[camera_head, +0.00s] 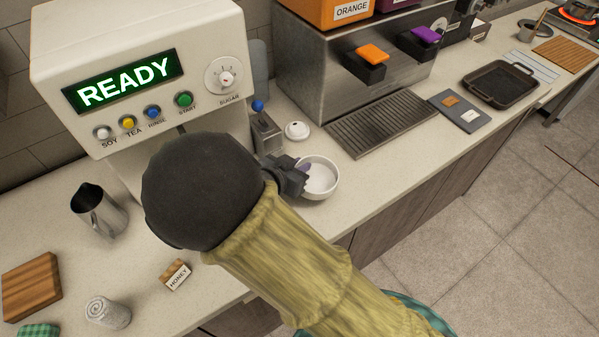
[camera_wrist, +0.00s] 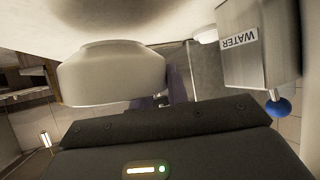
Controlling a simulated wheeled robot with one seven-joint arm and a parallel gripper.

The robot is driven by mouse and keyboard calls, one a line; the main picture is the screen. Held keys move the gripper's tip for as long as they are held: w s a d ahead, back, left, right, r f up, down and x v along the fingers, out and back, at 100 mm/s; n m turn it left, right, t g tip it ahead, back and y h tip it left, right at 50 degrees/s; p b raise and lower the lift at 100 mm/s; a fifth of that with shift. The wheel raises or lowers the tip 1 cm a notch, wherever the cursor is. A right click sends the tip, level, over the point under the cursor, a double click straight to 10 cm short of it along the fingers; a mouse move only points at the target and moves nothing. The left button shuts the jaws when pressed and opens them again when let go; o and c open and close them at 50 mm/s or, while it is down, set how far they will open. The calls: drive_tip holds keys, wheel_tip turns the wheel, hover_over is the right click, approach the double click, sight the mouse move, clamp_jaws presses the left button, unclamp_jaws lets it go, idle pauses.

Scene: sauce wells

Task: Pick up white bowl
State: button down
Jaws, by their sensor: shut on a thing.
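The white bowl (camera_head: 322,180) is at the counter's front edge in the head view, just right of my gripper (camera_head: 302,178). My gripper is shut on the bowl's near-left rim, with a bit of purple showing at the finger. The bowl looks roughly upright. In the wrist view the bowl (camera_wrist: 112,75) fills the left middle, and my gripper (camera_wrist: 165,95) meets its right side. Much of the fingers is hidden behind the bowl and the dark gripper body. I cannot tell whether the bowl touches the counter.
A machine reading READY (camera_head: 140,75) stands behind my arm. A water dispenser (camera_head: 265,130) with a blue knob and a small white lid (camera_head: 297,131) are close behind the bowl. A drip grate (camera_head: 380,122) lies to the right. A steel pitcher (camera_head: 98,210) and HONEY block (camera_head: 175,274) are left.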

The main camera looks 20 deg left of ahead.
wheel_tip(320, 180, up, 6)
drive_tip(key=shift+r+p, duration=0.15)
drive_tip(key=shift+p, duration=0.15)
idle(0.4)
